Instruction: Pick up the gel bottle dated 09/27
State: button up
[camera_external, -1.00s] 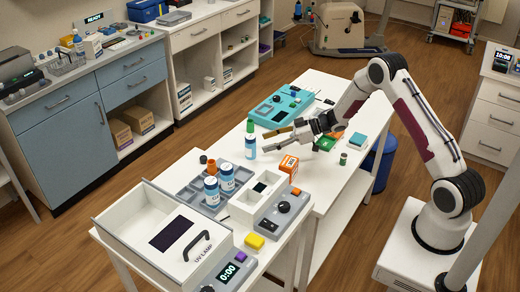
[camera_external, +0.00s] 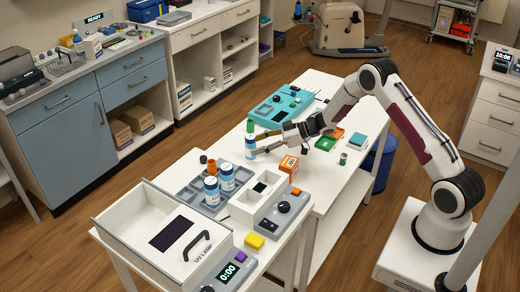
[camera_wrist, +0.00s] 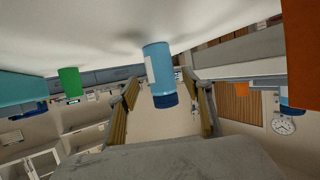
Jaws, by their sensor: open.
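A blue-and-white bottle with a darker blue cap (camera_external: 250,149) stands upright on the white table. It also shows in the wrist view (camera_wrist: 158,70), inverted, between my fingers. My gripper (camera_external: 262,145) is open at the bottle's right side, its fingers pointing left at it. In the wrist view my gripper (camera_wrist: 163,88) has one finger on each side of the bottle, with gaps visible. Two similar bottles, one nearer (camera_external: 211,192) and one farther (camera_external: 227,178), stand at the grey tray. The dates on the labels are too small to read.
A green-topped item (camera_external: 250,126) stands close behind the bottle. An orange-and-white box (camera_external: 289,166) is in front of my gripper. The grey tray (camera_external: 184,187) and a teal case (camera_external: 281,104) lie on either side.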

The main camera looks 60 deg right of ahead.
aim_at(251, 147)
jog(key=shift+w+a+f, duration=0.15)
jog(key=shift+w+a, duration=0.3)
jog(key=shift+x, duration=1)
jog(key=shift+d, duration=0.1)
jog(key=c, duration=1.3)
